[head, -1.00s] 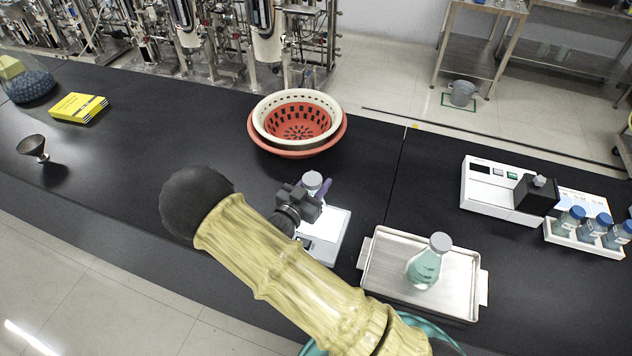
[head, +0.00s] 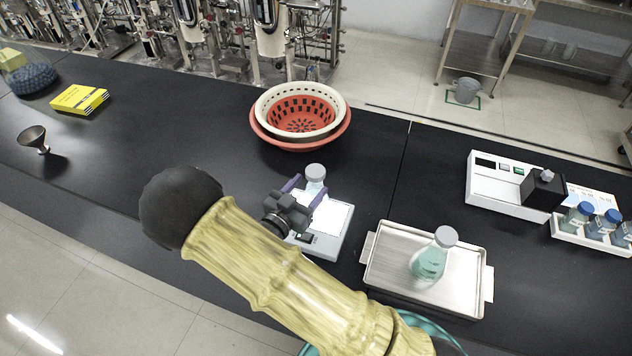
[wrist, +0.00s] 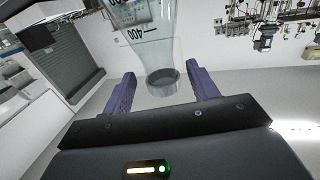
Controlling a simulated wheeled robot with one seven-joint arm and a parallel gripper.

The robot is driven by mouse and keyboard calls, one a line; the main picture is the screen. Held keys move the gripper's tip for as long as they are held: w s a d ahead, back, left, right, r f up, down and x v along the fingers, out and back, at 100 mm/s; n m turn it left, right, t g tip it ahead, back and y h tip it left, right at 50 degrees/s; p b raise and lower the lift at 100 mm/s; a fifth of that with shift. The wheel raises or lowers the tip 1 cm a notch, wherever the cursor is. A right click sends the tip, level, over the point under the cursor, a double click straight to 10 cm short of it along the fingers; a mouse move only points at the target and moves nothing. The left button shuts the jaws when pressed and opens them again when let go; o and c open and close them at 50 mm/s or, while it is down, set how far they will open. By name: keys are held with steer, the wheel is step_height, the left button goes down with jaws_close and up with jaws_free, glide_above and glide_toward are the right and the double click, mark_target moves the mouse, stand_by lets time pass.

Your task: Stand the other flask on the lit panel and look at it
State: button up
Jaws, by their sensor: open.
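One flask (head: 315,180) with a grey cap stands on or just behind the lit panel (head: 338,219), partly hidden by my gripper. My gripper (head: 306,188) is open in front of it. In the wrist view, the flask's body (wrist: 143,25), with a "400" mark, and its cap (wrist: 162,82) show between the spread fingers of my gripper (wrist: 162,85), with gaps on both sides. A second flask (head: 430,262), with pale green liquid and a grey cap, stands upright in the metal tray (head: 385,278) to the right.
Red and cream baskets (head: 300,117) sit nested behind the panel. A white instrument (head: 497,183) and a rack of blue-capped bottles (head: 585,233) stand at the right. The bench between is clear.

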steer(key=b+v, duration=0.1)
steer(key=v, duration=0.5)
steer(key=shift+s+b, duration=0.25)
steer(key=shift+b, duration=0.15)
steer(key=shift+a, duration=0.1)
